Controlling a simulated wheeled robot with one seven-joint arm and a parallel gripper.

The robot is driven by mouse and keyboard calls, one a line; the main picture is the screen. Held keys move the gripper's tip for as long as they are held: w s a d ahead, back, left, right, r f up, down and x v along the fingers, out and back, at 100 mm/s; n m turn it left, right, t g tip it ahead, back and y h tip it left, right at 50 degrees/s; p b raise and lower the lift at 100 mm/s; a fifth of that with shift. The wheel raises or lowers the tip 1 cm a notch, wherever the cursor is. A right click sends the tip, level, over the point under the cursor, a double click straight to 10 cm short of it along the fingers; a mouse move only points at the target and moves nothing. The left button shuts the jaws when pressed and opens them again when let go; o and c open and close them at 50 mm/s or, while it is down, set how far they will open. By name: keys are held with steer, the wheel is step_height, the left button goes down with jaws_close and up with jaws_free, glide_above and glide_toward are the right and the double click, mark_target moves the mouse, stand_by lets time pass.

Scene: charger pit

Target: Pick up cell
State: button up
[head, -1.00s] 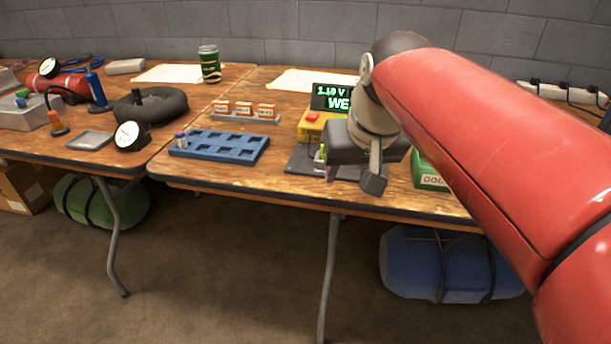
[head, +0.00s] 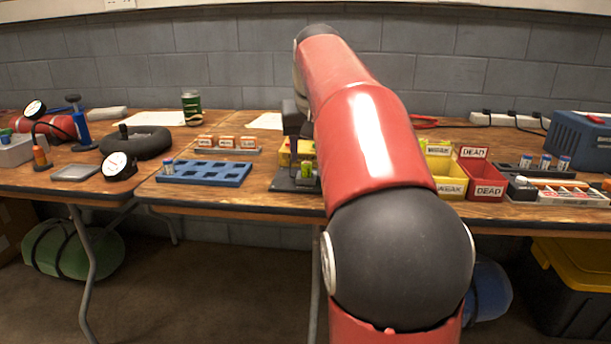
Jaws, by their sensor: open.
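A small yellow-green cell (head: 306,169) stands at the dark plate of the tester (head: 285,184), beside my arm. Another cell (head: 168,165) stands upright in the left end of the blue tray (head: 215,182). Several more cells (head: 545,162) stand in a dark holder at the right. My gripper (head: 297,145) is open and seems empty, over the tester area just above and behind the yellow-green cell. My red arm hides most of the gripper and part of the yellow tester, including its display.
Yellow WEAK (head: 450,188) and red DEAD (head: 484,190) bins stand right of my arm. A white-grey rack (head: 570,198) and blue case (head: 580,140) lie farther right. A row of orange-white boxes (head: 226,142) stands behind the blue tray. A tyre (head: 140,145) and gauge (head: 118,166) are left.

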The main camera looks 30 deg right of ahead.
mark_target(307, 163)
steer(key=x, duration=0.4)
steer(key=shift+w+a+r+b, duration=0.1)
steer(key=shift+w+a+b, duration=0.05)
steer(key=shift+b, duration=0.25)
jaws_close()
steer(key=shift+r, duration=0.1)
